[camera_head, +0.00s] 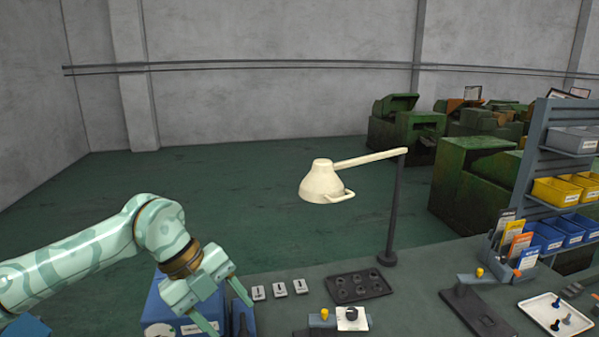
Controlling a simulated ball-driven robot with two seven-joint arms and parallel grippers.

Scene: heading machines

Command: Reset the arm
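My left arm comes in from the left, pale green with darker markings. Its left gripper (231,318) is tilted downward at the front left of the workbench (290,312). The two fingers are spread apart, and I see nothing between them. The gripper is over and in front of a blue box (160,318), which it partly hides; I cannot tell whether they touch. My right arm and gripper do not show.
A cream lamp (323,182) on a dark post (393,215) overhangs the bench. A dark tray with round recesses (358,287), several white labelled pieces (279,289), a white parts tray (540,318) and a bin rack (533,140) stand rightward. Green machines (465,185) are behind.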

